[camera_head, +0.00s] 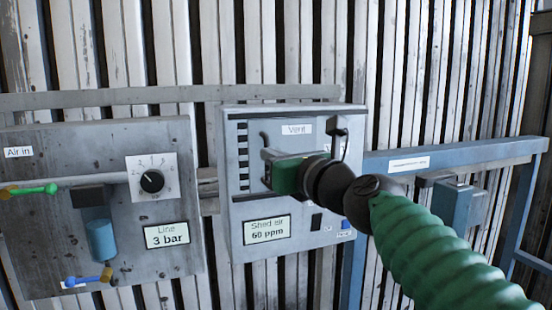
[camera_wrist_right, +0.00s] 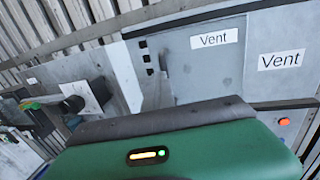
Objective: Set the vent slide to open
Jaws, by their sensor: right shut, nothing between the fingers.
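The vent box (camera_head: 237,213) is a grey panel on the slatted wall in the middle of the head view. A flat plate labelled "Vent" (camera_head: 275,130) looks like the vent slide, with several dark slots in a column at its left. A thin upright grey handle (camera_head: 264,139) stands at its left edge; the plate also shows in the right wrist view (camera_wrist_right: 207,65). My right gripper (camera_head: 267,160) is shut and empty in front of the plate's lower left. Whether it touches the handle cannot be told. My left gripper is not in view.
A dark knobbed lever (camera_head: 338,132) is at the box's upper right. A "Shed air 60 ppm" display (camera_head: 267,229) sits below my gripper. The left panel (camera_head: 50,225) carries a dial (camera_head: 152,181) and coloured valve handles. A blue rail (camera_head: 430,154) runs at right.

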